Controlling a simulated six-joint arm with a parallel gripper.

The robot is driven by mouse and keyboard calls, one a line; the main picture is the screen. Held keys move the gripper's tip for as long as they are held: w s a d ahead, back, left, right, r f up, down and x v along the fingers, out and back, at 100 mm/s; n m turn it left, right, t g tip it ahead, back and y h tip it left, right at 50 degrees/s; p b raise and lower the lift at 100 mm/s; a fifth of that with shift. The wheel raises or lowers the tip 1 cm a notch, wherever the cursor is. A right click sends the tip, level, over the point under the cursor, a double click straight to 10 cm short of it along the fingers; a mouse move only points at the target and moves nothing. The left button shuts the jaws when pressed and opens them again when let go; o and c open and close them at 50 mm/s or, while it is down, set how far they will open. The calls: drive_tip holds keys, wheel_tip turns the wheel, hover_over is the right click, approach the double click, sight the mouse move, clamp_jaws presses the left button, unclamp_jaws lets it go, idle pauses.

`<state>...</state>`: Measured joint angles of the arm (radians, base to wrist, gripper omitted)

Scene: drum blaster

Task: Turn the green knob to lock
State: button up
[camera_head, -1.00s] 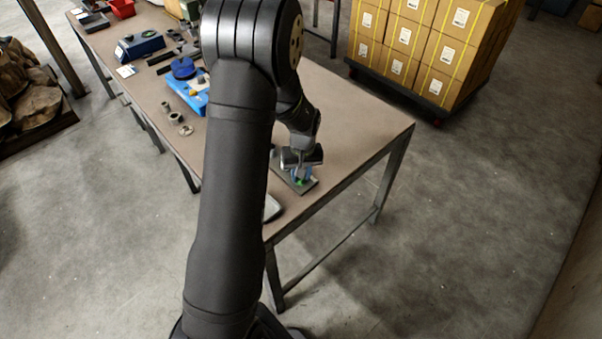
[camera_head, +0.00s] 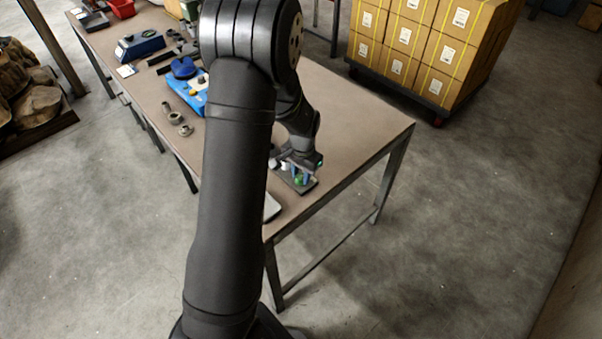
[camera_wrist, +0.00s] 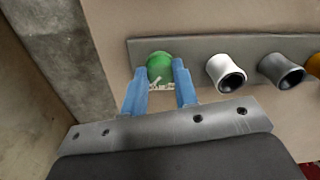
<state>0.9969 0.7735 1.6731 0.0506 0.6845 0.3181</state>
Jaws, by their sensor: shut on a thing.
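The green knob (camera_wrist: 160,66) stands at the left end of a grey plate (camera_wrist: 195,48) in the wrist view. My gripper (camera_wrist: 162,80) has blue fingers, one on each side of the green knob's near part, and is shut on it. Pale marks show below the knob, too small to read. The knob's exact turn angle cannot be told.
A white ring-shaped part (camera_wrist: 226,73), a grey one (camera_wrist: 281,70) and an orange one (camera_wrist: 314,65) stand along the same plate, right of the green knob. The table (camera_head: 345,115) is bare behind my gripper. Blue equipment (camera_head: 188,90) and metal parts lie farther left.

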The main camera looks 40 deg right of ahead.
drive_tip(key=shift+m, duration=0.4)
drive_tip(key=o, duration=1)
drive_tip(key=shift+r, duration=0.15)
wheel_tip(320, 180, up, 17)
drive_tip(key=shift+s, duration=0.3)
drive_tip(key=f, duration=1.7)
drive_tip(key=shift+w+f, duration=0.15)
drive_tip(key=shift+w, duration=0.15)
